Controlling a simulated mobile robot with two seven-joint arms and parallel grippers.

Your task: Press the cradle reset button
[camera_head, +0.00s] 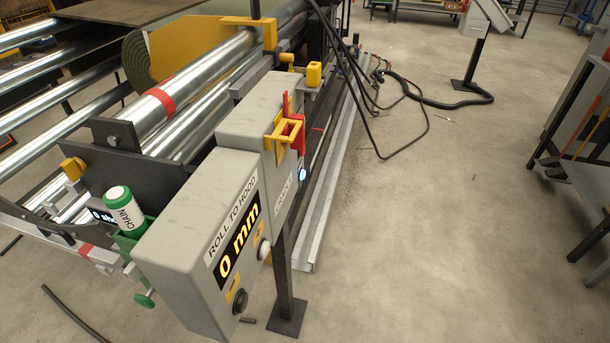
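A grey control box (258,118) stands beside the roller machine. Its small side label (283,196) looks like "CRADLE" but is too small to read surely. A small button glowing blue-white (302,175) sits on its right face, below a yellow bracket (288,136) with a red part. In front is a second grey box (185,245) labelled "ROLL TO HOOD", with a display (238,240) reading "0 mm". It carries a white button (264,249) and a black button (240,300). I cannot tell surely which button is the cradle reset. Neither of my grippers is in view.
Steel rollers (205,70) and a green turf roll (135,60) lie behind the boxes. A green-and-white "CHAIN" bottle (122,208) stands at the left. A post foot (287,317) is on the floor. Cables (440,103) lie further back; the floor at right is mostly open.

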